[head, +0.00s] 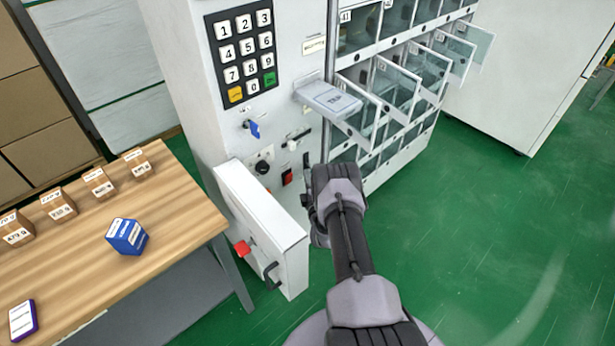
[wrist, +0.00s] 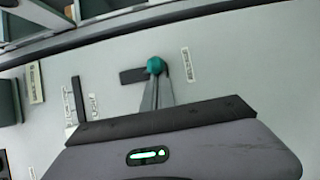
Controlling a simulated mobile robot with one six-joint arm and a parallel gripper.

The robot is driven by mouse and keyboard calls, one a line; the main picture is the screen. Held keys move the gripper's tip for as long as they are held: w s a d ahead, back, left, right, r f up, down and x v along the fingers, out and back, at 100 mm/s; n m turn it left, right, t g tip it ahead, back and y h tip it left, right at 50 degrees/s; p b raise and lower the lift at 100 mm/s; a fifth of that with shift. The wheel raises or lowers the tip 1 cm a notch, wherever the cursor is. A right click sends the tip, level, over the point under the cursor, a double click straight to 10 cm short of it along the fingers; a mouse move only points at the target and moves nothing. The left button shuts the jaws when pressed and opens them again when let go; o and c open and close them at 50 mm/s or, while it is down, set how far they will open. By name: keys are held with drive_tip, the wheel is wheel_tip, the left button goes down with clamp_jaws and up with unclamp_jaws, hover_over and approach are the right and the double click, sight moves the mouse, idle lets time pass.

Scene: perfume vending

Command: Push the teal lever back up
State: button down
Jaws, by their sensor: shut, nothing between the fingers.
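The teal lever's round knob (wrist: 155,65) shows in the wrist view, near the middle, beside a short dark bar or slot (wrist: 132,76) on the pale machine front. My gripper (wrist: 157,80) is shut and empty, its narrow fingertips right at the knob. I cannot tell whether they touch it. In the head view my arm reaches to the machine front, and my gripper (head: 311,203) is partly hidden by my own wrist. The teal lever cannot be made out in the head view.
A white panel door (head: 262,228) stands open left of my arm. A wooden table (head: 180,205) with a blue box (head: 127,236) is at left. Green floor is clear at right.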

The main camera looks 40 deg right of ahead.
sight(308, 165)
drive_tip(key=shift+s+r+n+g+p, duration=0.1)
drive_tip(key=shift+r+n+g+p, duration=0.2)
drive_tip(key=shift+g+p, duration=0.3)
wheel_tip(308, 165, up, 4)
drive_tip(key=n+g+p, duration=0.1)
drive_tip(key=g+p, duration=0.1)
drive_tip(key=g, duration=0.1)
drive_tip(key=n+g+y+p, duration=0.1)
drive_tip(key=g+p, duration=0.1)
drive_tip(key=shift+n+g, duration=0.3)
drive_tip(key=shift+g, duration=0.1)
drive_tip(key=shift+r, duration=0.15)
drive_tip(key=shift+d+r+p, duration=0.1)
drive_tip(key=shift+r+p, duration=0.25)
drive_tip(key=shift+r, duration=0.35)
